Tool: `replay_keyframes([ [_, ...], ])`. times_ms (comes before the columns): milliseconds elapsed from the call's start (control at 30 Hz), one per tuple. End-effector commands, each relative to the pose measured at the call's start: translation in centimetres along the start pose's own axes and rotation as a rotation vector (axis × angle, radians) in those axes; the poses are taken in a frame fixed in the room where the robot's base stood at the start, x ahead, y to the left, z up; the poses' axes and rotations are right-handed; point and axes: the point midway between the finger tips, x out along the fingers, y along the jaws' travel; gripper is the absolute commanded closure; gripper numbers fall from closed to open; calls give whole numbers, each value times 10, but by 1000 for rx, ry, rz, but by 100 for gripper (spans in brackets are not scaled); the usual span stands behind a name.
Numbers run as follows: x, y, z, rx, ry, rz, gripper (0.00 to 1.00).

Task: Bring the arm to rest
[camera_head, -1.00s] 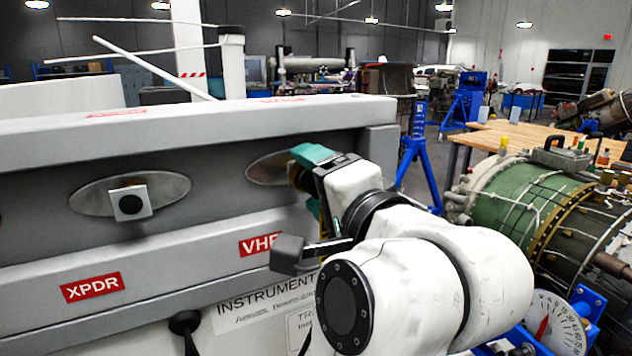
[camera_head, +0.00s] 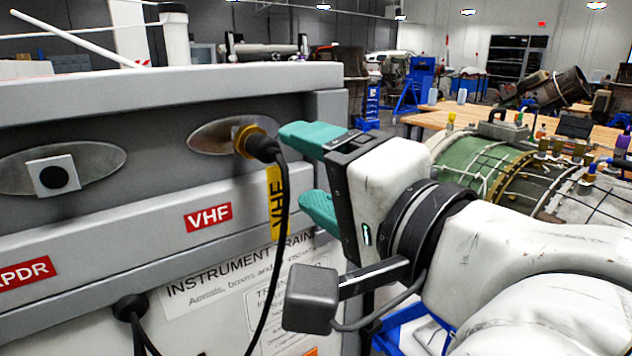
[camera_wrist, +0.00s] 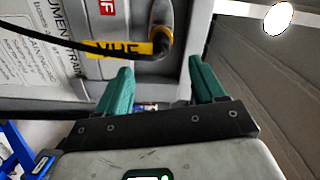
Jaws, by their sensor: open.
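My gripper (camera_head: 308,172) has two teal fingers spread apart with nothing between them. It is just right of the instrument panel (camera_head: 330,85), beside a black cable plug with a yellow ring (camera_head: 262,146). The plug sits at the oval metal plate (camera_head: 205,137) above the red VHF label, and its cable hangs down with a yellow VHF tag (camera_head: 277,200). In the wrist view the two fingers (camera_wrist: 158,92) are apart, and the plug (camera_wrist: 162,45) lies beyond them, clear of both fingertips.
A square white connector with a black centre (camera_head: 53,177) sits on the panel's left oval plate. A second black cable (camera_head: 131,308) comes out lower down. A green turbine engine (camera_head: 480,165) and a wooden workbench (camera_head: 450,118) stand behind my arm at the right.

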Motion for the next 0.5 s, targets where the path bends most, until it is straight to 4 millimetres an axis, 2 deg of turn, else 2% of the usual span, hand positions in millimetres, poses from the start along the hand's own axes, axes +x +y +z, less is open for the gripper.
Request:
replay_keyframes([
  [367, -2, 0, 0, 0, 0, -1, 31],
  [467, -1, 17, -3, -36, 6, 42, 31],
  [500, 0, 32, -6, -65, 10, 77, 31],
])
